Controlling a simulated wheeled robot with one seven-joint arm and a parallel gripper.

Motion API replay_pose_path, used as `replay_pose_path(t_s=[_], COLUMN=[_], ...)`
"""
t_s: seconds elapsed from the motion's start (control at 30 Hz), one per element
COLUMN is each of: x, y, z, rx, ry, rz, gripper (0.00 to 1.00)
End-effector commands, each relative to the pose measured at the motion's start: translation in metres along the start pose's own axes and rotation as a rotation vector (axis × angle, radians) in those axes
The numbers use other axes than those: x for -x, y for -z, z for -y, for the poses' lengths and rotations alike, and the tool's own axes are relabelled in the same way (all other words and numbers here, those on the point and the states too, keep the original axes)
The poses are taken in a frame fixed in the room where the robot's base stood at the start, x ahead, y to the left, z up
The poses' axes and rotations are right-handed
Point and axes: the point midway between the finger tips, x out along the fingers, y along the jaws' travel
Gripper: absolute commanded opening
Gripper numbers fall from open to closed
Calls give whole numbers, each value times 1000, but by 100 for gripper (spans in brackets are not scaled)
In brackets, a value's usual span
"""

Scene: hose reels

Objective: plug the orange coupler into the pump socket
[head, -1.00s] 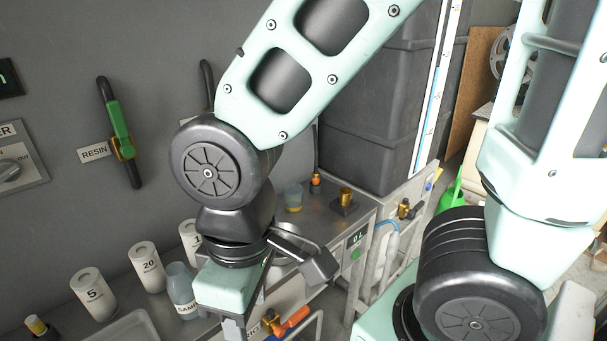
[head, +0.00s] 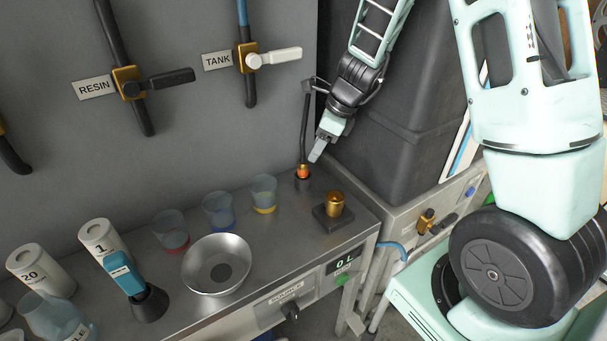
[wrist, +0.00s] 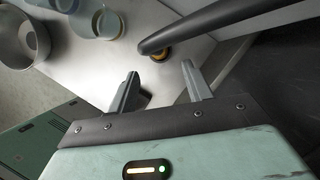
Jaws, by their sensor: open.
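The orange coupler (head: 303,171) stands in a dark round holder (head: 303,184) at the back right of the steel bench. A dark hose (head: 305,125) rises from it. A brass socket (head: 335,204) on a dark block is in front and to its right; I cannot tell if it is the pump socket. My gripper (head: 318,153) is open and empty, above and slightly right of the coupler, near the hose. In the wrist view the open jaws (wrist: 160,90) are apart from the hose (wrist: 215,25), whose orange-brass end (wrist: 161,54) shows beyond them.
A steel bowl (head: 217,265), several cups and a blue-handled tool (head: 126,272) in a dark cone stand left on the bench. A dark tank (head: 395,120) rises behind my arm. Another brass fitting (head: 427,220) is on the right side cabinet. Bench between bowl and block is clear.

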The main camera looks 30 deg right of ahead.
Motion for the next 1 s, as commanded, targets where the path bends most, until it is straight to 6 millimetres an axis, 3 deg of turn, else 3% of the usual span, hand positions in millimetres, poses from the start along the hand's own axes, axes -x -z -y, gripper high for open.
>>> replay_pose_path(t_s=[0.1, 0.37, 0.6, 0.93, 0.97, 1.0], x=[-20, -38, -73, -81, -81, -81], y=[1, -2, -7, -8, -8, -8], z=[0, 0, 0, 0, 0, 0], rx=[1, 5, 6, 6, 6, 6], ry=[-2, -1, -2, 0, 0, 0], rz=[-1, -1, -1, -1, -1, -1], gripper=[50, 50, 50, 50, 47, 36])
